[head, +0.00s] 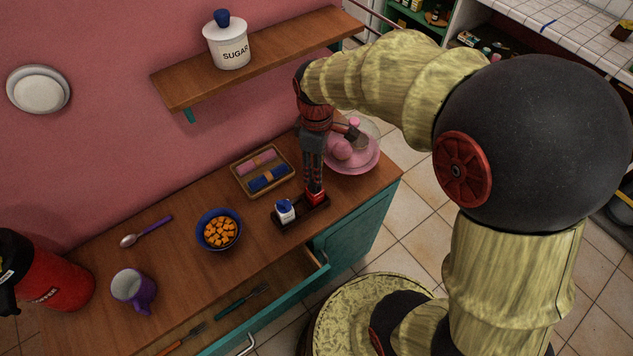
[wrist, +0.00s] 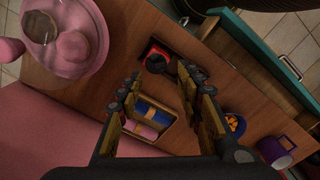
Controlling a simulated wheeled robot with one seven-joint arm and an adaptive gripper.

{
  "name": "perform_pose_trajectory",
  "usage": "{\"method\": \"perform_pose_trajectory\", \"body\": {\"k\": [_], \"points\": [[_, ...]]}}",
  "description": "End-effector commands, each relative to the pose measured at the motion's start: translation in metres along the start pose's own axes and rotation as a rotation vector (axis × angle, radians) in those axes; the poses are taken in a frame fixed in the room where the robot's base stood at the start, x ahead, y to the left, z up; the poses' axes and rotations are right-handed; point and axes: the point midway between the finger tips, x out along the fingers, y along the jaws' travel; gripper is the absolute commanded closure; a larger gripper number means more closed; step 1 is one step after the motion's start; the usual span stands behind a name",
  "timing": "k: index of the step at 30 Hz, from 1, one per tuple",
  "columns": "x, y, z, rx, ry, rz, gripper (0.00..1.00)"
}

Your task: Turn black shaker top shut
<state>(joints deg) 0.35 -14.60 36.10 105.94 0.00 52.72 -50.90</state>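The shaker with a black top (wrist: 157,60) and a red body shows in the wrist view, upright, between and beyond my fingertips. In the head view its red body (head: 316,198) stands at the right end of a small dark tray (head: 290,222), and my gripper mostly hides its top. My gripper (head: 315,184) points down right over it. In the wrist view my gripper (wrist: 160,76) is open, with a finger on either side of the black top. I cannot tell whether a finger touches it.
A white shaker with a blue top (head: 285,211) stands close by on the same tray. A pink cake stand (head: 352,166) is just right of my gripper; a napkin tray (head: 262,172) and blue bowl (head: 219,230) lie left. The drawer (head: 262,300) is open. A shelf (head: 262,62) hangs above.

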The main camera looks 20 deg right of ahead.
Motion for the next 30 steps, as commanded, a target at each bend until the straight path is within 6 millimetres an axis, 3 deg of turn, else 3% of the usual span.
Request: {"method": "perform_pose_trajectory", "body": {"k": [8,21,30], "points": [[0.005,0.0,0.0,-0.153,0.001,0.001,0.64],[0.066,0.0,0.0,-0.151,0.001,0.001,0.64],[0.076,0.0,0.0,-0.15,0.002,0.002,0.64]]}}
